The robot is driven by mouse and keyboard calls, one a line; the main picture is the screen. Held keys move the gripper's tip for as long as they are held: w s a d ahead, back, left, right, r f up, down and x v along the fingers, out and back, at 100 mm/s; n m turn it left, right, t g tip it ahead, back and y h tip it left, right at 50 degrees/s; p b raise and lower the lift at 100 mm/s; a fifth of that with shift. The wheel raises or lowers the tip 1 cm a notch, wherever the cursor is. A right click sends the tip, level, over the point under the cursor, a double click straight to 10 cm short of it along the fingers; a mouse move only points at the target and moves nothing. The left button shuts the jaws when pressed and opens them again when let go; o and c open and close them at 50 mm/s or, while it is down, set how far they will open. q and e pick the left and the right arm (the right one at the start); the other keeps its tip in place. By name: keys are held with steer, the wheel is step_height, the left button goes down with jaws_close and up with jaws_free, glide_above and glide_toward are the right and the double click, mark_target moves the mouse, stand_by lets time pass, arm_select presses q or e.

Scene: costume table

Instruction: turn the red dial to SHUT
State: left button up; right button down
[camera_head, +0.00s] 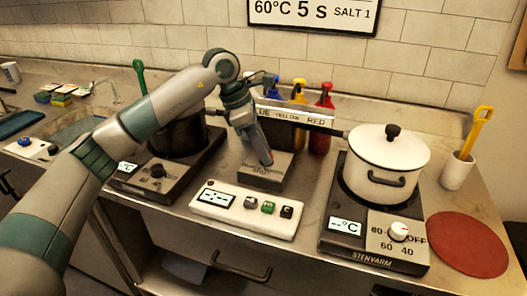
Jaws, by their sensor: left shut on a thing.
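My left gripper (265,158) reaches down from the left arm to a small grey box (262,180) in the middle of the counter, behind the white timer panel. Its fingers are shut at the top of this box. A small reddish piece (270,157) shows at the fingertips and looks like the red dial; the fingers hide most of it. Dark lettering on the box is too small to read, so I cannot tell where the dial points. My right gripper is not in view.
A white lidded pot (388,160) stands on the right hotplate, and a dark pot (180,136) on the left one. The white timer panel (246,228) lies in front of the box. Blue, yellow and red bottles (325,96) stand behind. A red mat (467,244) lies right.

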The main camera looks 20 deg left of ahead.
arm_select(q)
steer(key=o, duration=1)
steer(key=shift+a+r, duration=0.15)
steer(key=shift+r, duration=0.25)
steer(key=b+v, duration=0.1)
steer(key=v, duration=1.5)
steer(key=shift+a+r+b, duration=0.15)
steer(key=shift+r+b, duration=0.15)
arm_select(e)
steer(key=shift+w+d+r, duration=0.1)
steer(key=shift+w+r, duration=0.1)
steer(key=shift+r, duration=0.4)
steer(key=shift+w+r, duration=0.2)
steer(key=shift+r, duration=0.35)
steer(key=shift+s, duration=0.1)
